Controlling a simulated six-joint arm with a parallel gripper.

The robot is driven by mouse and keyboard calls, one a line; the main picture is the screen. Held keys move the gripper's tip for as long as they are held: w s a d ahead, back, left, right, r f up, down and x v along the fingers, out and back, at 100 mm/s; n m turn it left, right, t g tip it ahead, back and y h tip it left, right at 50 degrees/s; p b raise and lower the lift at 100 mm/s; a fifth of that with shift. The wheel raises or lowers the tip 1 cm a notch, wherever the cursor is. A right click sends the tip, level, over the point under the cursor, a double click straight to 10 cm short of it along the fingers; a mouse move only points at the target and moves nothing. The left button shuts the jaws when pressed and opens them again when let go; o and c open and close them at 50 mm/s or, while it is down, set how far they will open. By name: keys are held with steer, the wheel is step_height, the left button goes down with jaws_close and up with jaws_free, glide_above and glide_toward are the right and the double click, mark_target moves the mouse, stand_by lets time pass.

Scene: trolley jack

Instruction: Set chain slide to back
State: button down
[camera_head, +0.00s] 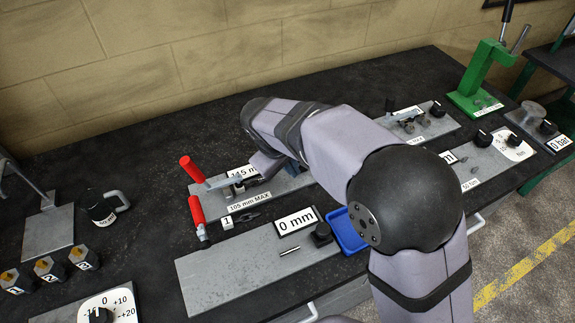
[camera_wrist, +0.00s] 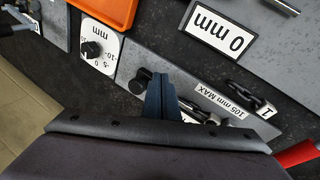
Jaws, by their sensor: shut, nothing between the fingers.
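A grey plate labelled "105 mm MAX" (camera_head: 249,204) lies on the black bench, and that label also shows upside down in the wrist view (camera_wrist: 224,100). Dark chain links (camera_wrist: 198,112) lie along the plate beside the label. More dark links (camera_wrist: 240,92) lie by a tag marked 1. I cannot tell which part is the chain slide. My gripper's blue fingers (camera_wrist: 162,98) are shut and empty over the plate, beside a dark round knob (camera_wrist: 142,80). I cannot tell whether they touch it. In the head view my arm hides most of this spot.
A "0 mm" display (camera_head: 296,221) and a blue tray (camera_head: 347,232) are in front. An orange tray (camera_wrist: 104,10) and a mm dial (camera_wrist: 100,46) show in the wrist view. A green press (camera_head: 483,75) stands right.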

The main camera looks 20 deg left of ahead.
steer(key=s+n+t+h, duration=0.1)
steer(key=n, duration=0.2)
steer(key=s+f+n+t+h, duration=0.1)
steer(key=n, duration=0.2)
steer(key=s+a+f+n+b, duration=0.1)
steer(key=n, duration=0.3)
steer(key=shift+s+t+h, duration=0.1)
steer(key=shift+t+h, duration=0.3)
steer(key=shift+s+a+r+n+t+b, duration=0.15)
steer(key=shift+s+a+r+n+t, duration=0.5)
steer(key=shift+n, duration=1.05)
steer(key=shift+s+a+r+n+t+b, duration=0.15)
steer(key=shift+a+r+n+t, duration=0.2)
steer(key=shift+a+n+t, duration=1.05)
steer(key=shift+s+a+r+n+t+b, duration=0.2)
steer(key=shift+s+r+n+t, duration=0.35)
steer(key=shift+n, duration=1.45)
steer(key=shift+w, duration=0.2)
steer(key=shift+p+x, duration=1.6)
steer(key=shift+x, duration=3.4)
